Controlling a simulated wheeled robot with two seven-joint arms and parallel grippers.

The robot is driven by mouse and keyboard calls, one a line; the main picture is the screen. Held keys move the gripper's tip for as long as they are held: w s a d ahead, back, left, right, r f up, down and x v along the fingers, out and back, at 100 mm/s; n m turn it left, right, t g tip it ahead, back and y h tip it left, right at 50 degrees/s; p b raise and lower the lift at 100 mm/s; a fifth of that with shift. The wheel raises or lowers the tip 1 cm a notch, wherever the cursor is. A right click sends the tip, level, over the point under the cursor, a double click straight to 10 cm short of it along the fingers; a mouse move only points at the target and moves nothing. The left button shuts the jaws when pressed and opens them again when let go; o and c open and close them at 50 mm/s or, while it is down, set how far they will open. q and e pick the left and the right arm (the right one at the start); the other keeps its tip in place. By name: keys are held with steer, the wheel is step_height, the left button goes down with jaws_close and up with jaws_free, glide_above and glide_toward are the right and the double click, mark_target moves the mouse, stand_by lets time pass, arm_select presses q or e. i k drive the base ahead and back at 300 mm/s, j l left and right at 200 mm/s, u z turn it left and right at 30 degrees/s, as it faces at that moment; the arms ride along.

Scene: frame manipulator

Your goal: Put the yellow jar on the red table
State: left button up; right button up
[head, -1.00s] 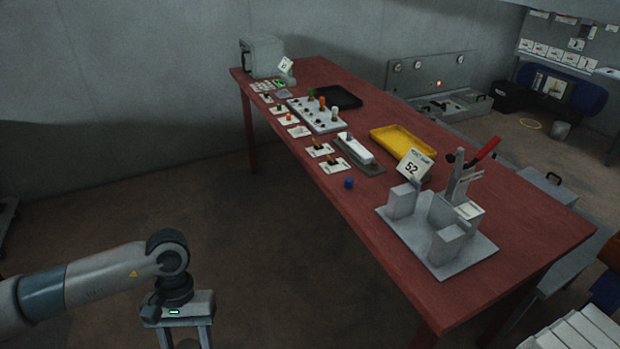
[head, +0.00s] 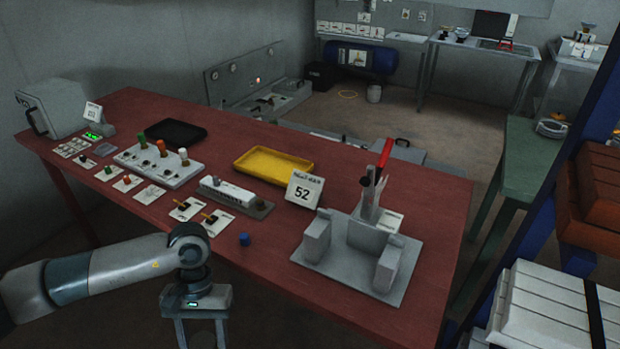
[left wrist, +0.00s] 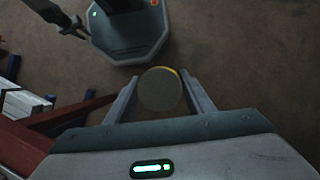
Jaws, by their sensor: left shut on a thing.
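The yellow jar (left wrist: 160,90) shows in the left wrist view as a round grey-brown disc with a thin yellow edge. It sits between the two fingers of my left gripper (left wrist: 160,102), which is shut on it. In the head view my left gripper (head: 200,335) points down at the bottom, beside the near long edge of the red table (head: 435,205). The jar is not visible there.
The front strip near the blue piece has bare room. A blue rack (head: 555,190) stands right.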

mark_target(273, 169)
steer(key=i+j+z, duration=0.15)
steer(key=j+z, duration=0.25)
steer(key=j, duration=0.25)
steer(key=i+j+z, duration=0.1)
steer(key=j+z, duration=0.25)
steer(key=j, duration=0.35)
steer(key=j+z, duration=0.4)
steer(key=j, duration=0.25)
